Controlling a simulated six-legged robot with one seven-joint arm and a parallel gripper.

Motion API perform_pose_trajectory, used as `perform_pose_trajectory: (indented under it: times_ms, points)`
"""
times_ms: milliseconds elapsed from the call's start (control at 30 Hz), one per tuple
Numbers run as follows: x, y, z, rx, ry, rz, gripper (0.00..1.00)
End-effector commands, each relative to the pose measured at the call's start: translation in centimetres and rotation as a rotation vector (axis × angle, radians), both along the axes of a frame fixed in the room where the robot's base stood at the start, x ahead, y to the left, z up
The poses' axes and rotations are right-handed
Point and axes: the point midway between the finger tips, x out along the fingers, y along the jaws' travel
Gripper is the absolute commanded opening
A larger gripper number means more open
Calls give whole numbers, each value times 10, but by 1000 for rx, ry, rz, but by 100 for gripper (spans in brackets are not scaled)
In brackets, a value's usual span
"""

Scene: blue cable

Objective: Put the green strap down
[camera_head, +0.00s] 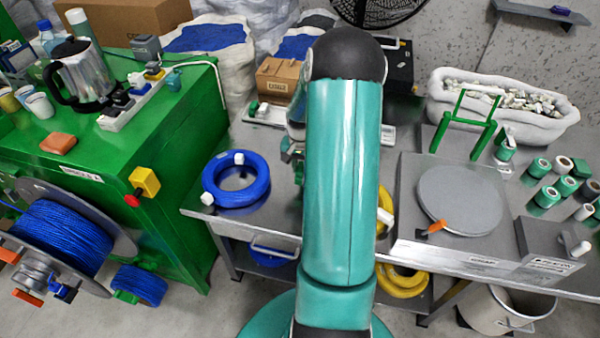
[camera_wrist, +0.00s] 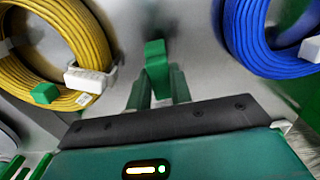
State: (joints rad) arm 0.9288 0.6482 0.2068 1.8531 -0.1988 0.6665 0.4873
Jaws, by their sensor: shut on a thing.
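The green strap (camera_wrist: 156,62) is a small green piece standing up between my fingers in the wrist view. My gripper (camera_wrist: 158,84) is shut on it, with dark green fingers on both sides. Behind the strap is a grey metal surface; I cannot tell whether the strap touches it. In the head view my own arm hides most of the gripper, and the strap cannot be made out there.
A blue cable coil (camera_head: 237,181) lies on the grey metal table (camera_head: 262,140), left of my arm. It also shows in the wrist view (camera_wrist: 243,38). A yellow coil (camera_wrist: 75,35) lies opposite. A round-plate device (camera_head: 460,200) stands right, with green rolls (camera_head: 546,197) beyond.

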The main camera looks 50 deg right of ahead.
Motion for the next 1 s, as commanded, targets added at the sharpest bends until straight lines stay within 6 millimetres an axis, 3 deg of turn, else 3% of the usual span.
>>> perform_pose_trajectory:
  times_ms: [167,333,733,767,833,1000]
  points:
    - [7,-6,-11,0,0,0,1]
    - [6,-5,-37,1,0,0,1]
    - [6,-5,-43,0,0,0,1]
    - [6,-5,-42,0,0,-1,27]
    - [6,-5,-42,0,0,-1,40]
    - [6,-5,-42,-1,0,-1,43]
